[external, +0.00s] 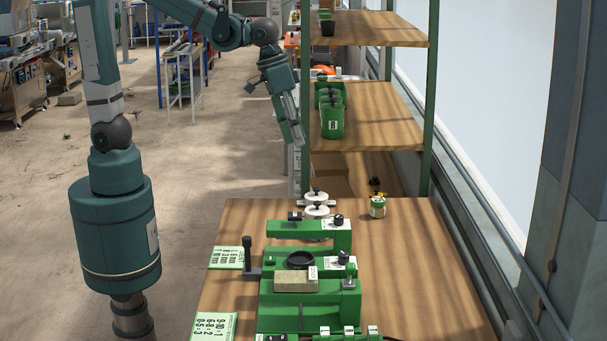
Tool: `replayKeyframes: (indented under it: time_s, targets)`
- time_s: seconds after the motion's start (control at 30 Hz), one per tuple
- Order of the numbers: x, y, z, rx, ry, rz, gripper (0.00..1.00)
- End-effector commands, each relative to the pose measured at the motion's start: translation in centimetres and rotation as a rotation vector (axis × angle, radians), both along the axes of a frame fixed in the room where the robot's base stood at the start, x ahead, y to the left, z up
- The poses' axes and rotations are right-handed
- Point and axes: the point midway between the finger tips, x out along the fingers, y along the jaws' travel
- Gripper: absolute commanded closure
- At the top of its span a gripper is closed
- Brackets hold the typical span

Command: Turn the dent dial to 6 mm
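A green seeder machine (308,312) stands on the wooden bench. I cannot tell which is the dent dial, and no dial marking or setting is legible. My gripper (300,143) hangs pointing down above and behind the bench, in front of the shelf's left side. It is well apart from the machine. Its fingers are too small to tell open from shut, and I see nothing held.
Number cards lie at the bench's left edge, one farther back (226,257) and one at the front (212,327). A small jar (377,207) stands at the back right. The bench's right side is clear.

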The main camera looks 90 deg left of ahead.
Motion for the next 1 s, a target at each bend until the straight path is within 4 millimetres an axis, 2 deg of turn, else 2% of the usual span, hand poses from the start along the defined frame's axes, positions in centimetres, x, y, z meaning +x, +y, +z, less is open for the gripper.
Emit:
replayKeyframes:
  time_s: [0.47,1.0]
  targets:
    - [5.3,-6.0,-1.0,-0.007,0.110,0.071,0.69]
    - [9.8,-13.2,-4.4,0.010,0.228,0.159,0.69]
